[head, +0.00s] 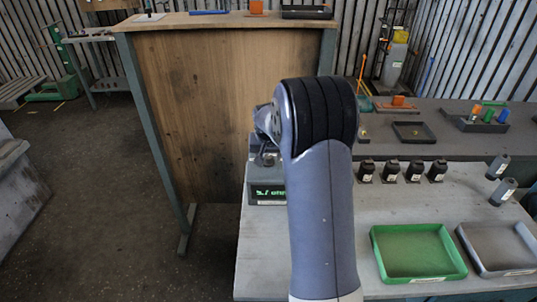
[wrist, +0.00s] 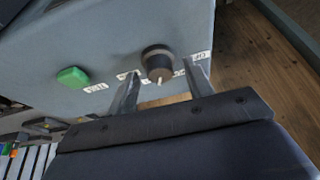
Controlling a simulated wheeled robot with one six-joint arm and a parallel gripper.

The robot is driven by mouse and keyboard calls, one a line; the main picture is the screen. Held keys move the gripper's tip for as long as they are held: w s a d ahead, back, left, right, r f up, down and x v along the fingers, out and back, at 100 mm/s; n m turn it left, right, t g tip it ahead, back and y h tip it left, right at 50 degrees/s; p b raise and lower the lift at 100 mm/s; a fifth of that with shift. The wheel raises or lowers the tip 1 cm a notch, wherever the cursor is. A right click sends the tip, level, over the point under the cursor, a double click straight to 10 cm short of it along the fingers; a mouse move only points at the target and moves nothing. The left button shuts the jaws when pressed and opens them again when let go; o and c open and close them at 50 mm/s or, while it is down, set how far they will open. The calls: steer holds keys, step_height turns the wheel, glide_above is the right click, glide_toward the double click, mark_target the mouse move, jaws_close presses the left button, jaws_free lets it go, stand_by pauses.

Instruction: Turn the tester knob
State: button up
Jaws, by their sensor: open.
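The tester (head: 265,185) is a grey box with a lit green readout, partly hidden behind my arm in the head view. In the wrist view its grey panel carries the dark round tester knob (wrist: 157,61) with a pale pointer. A green button (wrist: 72,77) sits left of the knob, and small white labels lie around the knob. My gripper (wrist: 163,72) is open, with one finger on each side of the knob. I cannot tell whether the fingers touch it. In the head view the fingers are hidden by my arm.
A green tray (head: 418,278) and a grey tray (head: 502,271) lie at the bench's front right. Several dark parts (head: 391,171) stand in a row behind them, and two grey cylinders (head: 503,191) are at right. A tall wooden panel (head: 215,120) stands behind the tester.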

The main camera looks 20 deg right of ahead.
steer(key=shift+c, duration=0.2)
steer(key=c, duration=0.9)
steer(key=shift+f+b, duration=0.1)
steer(key=shift+b, duration=0.25)
steer(key=shift+a+m+h+b, duration=0.1)
steer(key=shift+m+h+b, duration=0.2)
steer(key=shift+m+b, duration=0.4)
steer(key=m+b, duration=0.1)
steer(key=m, duration=0.1)
steer(key=shift+w+f+m+g+h+b, duration=0.1)
steer(key=shift+m+g+h+b, duration=0.2)
steer(key=shift+g+h, duration=0.1)
steer(key=m+b, duration=0.1)
steer(key=m, duration=0.1)
steer(key=m+g+h, duration=0.1)
steer(key=m, duration=0.1)
steer(key=shift+w+a+r+m+g+b, duration=0.1)
steer(key=shift+w+r+m+g+b, duration=0.1)
steer(key=shift+m+g+b, duration=0.15)
steer(key=shift+m, duration=0.25)
